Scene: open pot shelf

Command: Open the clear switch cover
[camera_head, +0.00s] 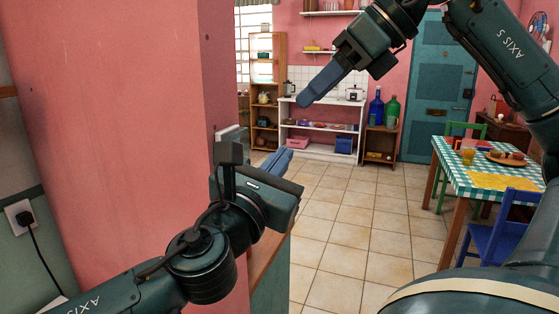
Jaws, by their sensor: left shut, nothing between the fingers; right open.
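A pale, partly see-through panel (230,134) sticks out from the side of the pink wall, just behind my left gripper. It may be the clear switch cover, but its lower part is hidden and I cannot tell its state. My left gripper (285,156) is low in the middle, its blue fingers shut and empty, pointing away to the right of the panel. Whether it touches the panel cannot be seen. My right gripper (310,98) is higher up, open and empty, seen side-on and pointing down to the left, apart from the wall.
The pink wall (140,130) stands close on the left, with a plugged wall socket (19,219). A wooden-edged counter (268,262) is below my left arm. A checked table (462,164) and blue chair (497,236) stand right. The tiled floor (350,220) between is clear.

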